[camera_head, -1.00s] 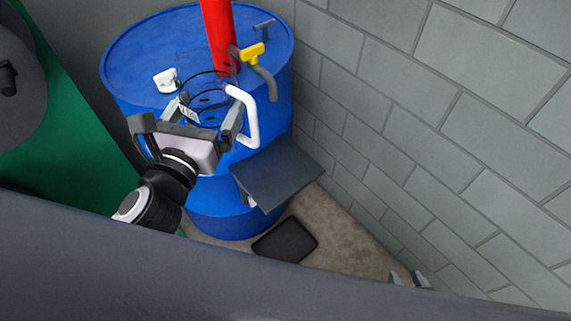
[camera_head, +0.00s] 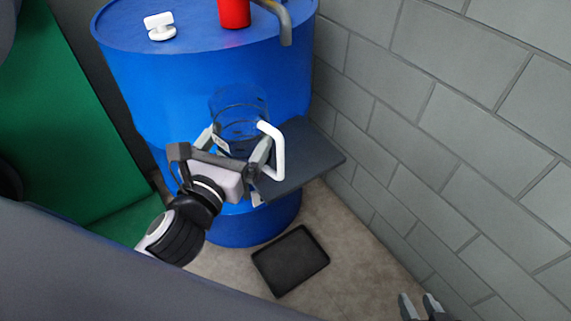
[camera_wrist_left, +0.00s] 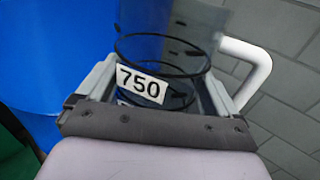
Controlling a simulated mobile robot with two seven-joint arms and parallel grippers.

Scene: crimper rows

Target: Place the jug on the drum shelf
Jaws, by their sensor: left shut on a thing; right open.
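The jug (camera_head: 240,112) is clear, with dark rings and a white handle on its right side. My left gripper (camera_head: 238,150) is shut around the jug's body. In the left wrist view the jug (camera_wrist_left: 165,55) stands between the fingers and bears a label reading 750. The drum shelf (camera_head: 308,160) is a dark flat plate on the front of the blue drum (camera_head: 200,85). In the head view the jug overlaps the shelf's left part; I cannot tell whether it touches it. My right gripper (camera_head: 421,304) is open and empty at the bottom edge.
A white fitting (camera_head: 159,27), a red column (camera_head: 234,12) and a grey tap pipe (camera_head: 284,22) are on the drum's top. A black tray (camera_head: 290,260) lies on the floor below the shelf. A grey block wall (camera_head: 450,130) stands close on the right.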

